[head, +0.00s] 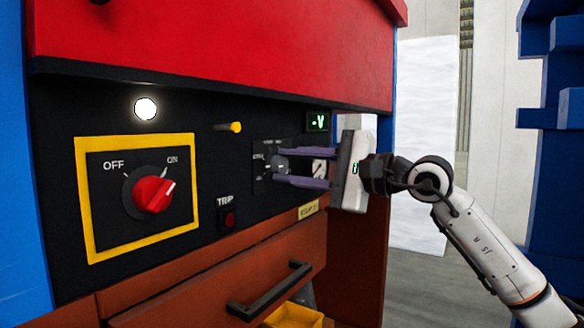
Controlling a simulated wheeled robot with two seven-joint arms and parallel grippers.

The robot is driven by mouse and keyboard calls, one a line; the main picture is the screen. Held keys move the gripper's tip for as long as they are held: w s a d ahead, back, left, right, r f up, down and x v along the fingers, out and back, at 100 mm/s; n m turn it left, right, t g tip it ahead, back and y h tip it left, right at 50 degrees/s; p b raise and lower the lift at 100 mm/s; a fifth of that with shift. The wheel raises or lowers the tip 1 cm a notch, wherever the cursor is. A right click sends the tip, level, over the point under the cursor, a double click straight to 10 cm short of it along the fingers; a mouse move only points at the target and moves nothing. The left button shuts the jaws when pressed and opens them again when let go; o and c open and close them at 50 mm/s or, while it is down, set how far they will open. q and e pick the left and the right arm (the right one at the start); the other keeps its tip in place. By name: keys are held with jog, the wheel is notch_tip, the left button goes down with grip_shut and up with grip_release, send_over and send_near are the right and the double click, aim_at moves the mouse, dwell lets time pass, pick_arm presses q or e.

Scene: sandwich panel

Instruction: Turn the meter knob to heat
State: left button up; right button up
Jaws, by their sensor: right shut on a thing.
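The meter knob (279,164) is a small grey knob on the black panel (60,135), right of the middle. Small white labels surround it but are too small to read. My right gripper (280,166) comes in from the right, with its two purple fingers above and below the knob. It is shut on the knob, whose pointer direction I cannot tell. A small display (318,122) above it reads "-V" in green. My left gripper is not in view.
A red OFF/ON switch (153,194) in a yellow frame, a lit white lamp (145,108), a yellow lever (235,127) and a TRIP button (229,219) are left of the knob. A drawer handle (270,291) juts out below. A small dial (319,168) sits behind the fingers.

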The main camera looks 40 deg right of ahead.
jog(key=m, duration=0.5)
jog(key=shift+m, duration=0.3)
jog(key=m, duration=0.5)
jog(key=shift+m, duration=0.3)
jog(key=m, duration=1.1)
jog(key=shift+p, duration=0.4)
jog(key=shift+m, duration=0.3)
jog(key=o, duration=1)
jog(key=shift+o, duration=0.2)
